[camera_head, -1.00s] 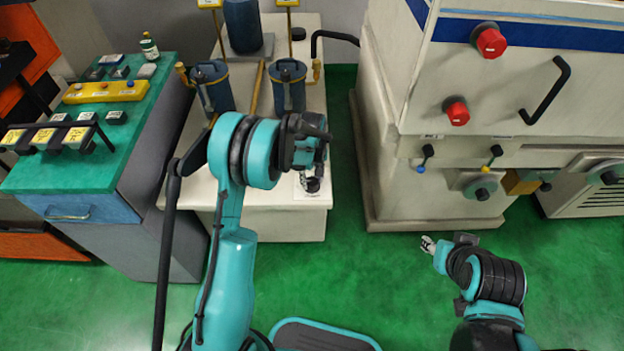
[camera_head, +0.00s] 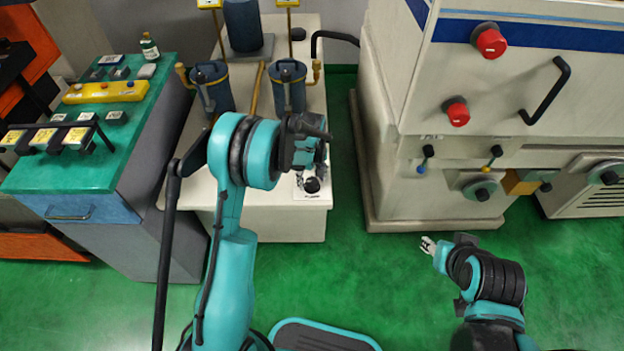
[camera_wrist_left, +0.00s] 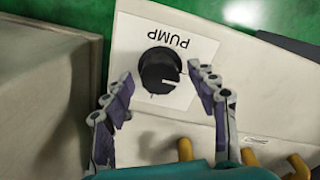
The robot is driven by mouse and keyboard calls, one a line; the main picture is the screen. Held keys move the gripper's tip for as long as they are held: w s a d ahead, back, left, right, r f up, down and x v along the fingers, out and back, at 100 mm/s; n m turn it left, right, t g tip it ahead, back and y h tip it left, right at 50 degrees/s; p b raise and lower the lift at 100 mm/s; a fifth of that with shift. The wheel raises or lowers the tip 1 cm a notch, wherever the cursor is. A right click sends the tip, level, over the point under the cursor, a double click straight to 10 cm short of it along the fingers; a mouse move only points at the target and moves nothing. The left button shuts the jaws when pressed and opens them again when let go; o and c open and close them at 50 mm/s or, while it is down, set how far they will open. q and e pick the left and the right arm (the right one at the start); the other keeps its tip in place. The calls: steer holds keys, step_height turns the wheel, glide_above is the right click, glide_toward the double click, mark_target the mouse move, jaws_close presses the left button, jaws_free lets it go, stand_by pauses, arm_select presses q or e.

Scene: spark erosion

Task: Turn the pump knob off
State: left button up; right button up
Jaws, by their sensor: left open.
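The black pump knob (camera_wrist_left: 160,70) sits on a white plate (camera_wrist_left: 187,88) marked PUMP, upside down in the left wrist view. A pale pointer line shows on the knob. The knob also shows in the head view (camera_head: 312,185) on the front of the cream pump unit (camera_head: 270,222). My left gripper (camera_wrist_left: 160,92) is open, with one finger on each side of the knob's near side. I cannot tell whether the fingers touch it. In the head view the left wrist partly hides the plate. My right gripper (camera_head: 428,245) is above the green floor, small, its jaw state unclear.
Blue canisters (camera_head: 288,86) with brass pipes stand on the pump unit. A green-topped cabinet (camera_head: 90,160) is at left. A large cream machine (camera_head: 430,180) with red knobs (camera_head: 489,42) is at right. Green floor lies free between the units.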

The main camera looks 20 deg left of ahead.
mark_target(312, 181)
arm_select(q)
step_height(312, 181, up, 12)
stand_by(0.5)
stand_by(0.3)
steer(key=s+r+m+t, duration=0.4)
steer(key=s+r, duration=0.7)
steer(key=s, duration=0.2)
steer(key=s+f+m+t, duration=0.1)
steer(key=s+m+t, duration=0.2)
steer(key=s, duration=0.9)
steer(key=shift+s+m, duration=0.3)
steer(key=shift+m, duration=0.6)
steer(key=shift+a, duration=0.1)
steer(key=shift+c, duration=0.3)
